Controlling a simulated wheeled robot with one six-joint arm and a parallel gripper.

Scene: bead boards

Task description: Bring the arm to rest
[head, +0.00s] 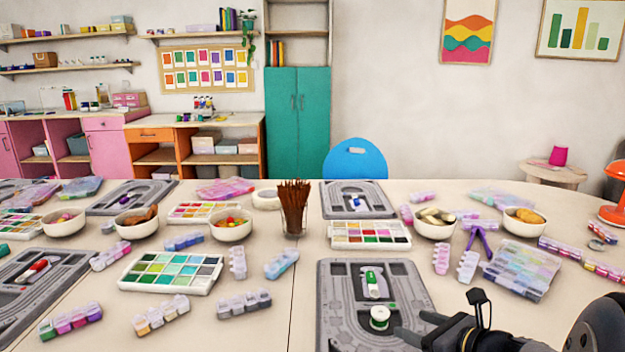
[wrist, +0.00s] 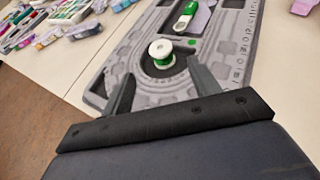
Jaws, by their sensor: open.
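My gripper (head: 408,335) is at the lower right of the head view, over the right front part of the nearest grey bead board (head: 335,300). In the wrist view its two fingers (wrist: 163,93) are spread apart with nothing between them. A white spool with green thread (head: 379,318) stands on the board just beyond the fingertips; it also shows in the wrist view (wrist: 161,52). A green-handled tool (head: 371,281) lies in the board's middle recess behind the spool.
A paint palette (head: 368,246), a bowl (head: 435,230) and a clear bead box (head: 522,292) stand behind and right of the board. A glass of brown sticks (head: 294,234) stands behind to the left. Bare table (head: 290,315) lies left of the board.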

